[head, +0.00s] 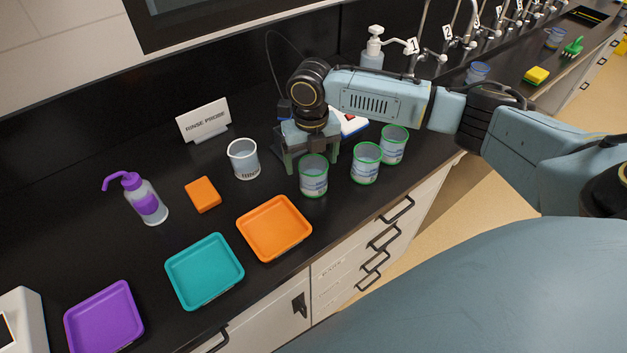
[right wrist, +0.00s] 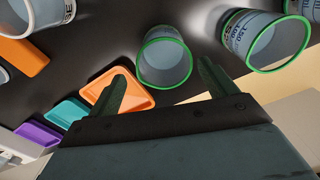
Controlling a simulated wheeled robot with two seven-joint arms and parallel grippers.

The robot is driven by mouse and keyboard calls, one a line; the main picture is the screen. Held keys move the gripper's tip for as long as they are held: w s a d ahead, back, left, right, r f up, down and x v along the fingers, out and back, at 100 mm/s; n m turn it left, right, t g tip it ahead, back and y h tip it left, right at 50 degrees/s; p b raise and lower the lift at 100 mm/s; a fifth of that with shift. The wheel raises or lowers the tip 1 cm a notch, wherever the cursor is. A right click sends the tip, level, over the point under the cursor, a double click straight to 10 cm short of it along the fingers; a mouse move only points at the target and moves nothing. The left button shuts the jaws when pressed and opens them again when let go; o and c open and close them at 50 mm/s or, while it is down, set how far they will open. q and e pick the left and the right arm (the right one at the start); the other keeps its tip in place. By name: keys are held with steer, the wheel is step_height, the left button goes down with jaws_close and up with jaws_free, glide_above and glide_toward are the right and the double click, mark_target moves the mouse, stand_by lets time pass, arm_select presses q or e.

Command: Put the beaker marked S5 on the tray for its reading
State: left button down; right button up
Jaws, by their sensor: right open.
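Three green-rimmed beakers stand on the black bench: a left one (head: 313,178), a middle one (head: 365,165) and a right one (head: 394,146). Their labels are too small to read, so I cannot tell which is S5. My right gripper (head: 310,152) is open and empty, just behind the left beaker. In the right wrist view this beaker (right wrist: 165,62) appears between the spread fingers (right wrist: 163,75), not gripped. Three trays lie to the left: orange (head: 274,228), teal (head: 205,271) and purple (head: 105,318). My left gripper is out of view.
A clear beaker (head: 243,160), an orange block (head: 202,194) and a purple wash bottle (head: 148,203) stand left of the gripper. A "RINSE PROBE" sign (head: 204,122) is behind them. A white device (head: 22,320) is at the lower left. Numbered taps line the back right.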

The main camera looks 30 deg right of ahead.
steer(key=shift+w+d+f, duration=0.1)
steer(key=shift+d+f, duration=0.1)
steer(key=shift+f, duration=1.5)
steer(key=shift+w+d+f, duration=0.1)
steer(key=shift+d+f, duration=0.05)
steer(key=shift+f, duration=1.55)
steer(key=c, duration=1.2)
steer(key=shift+r, duration=0.25)
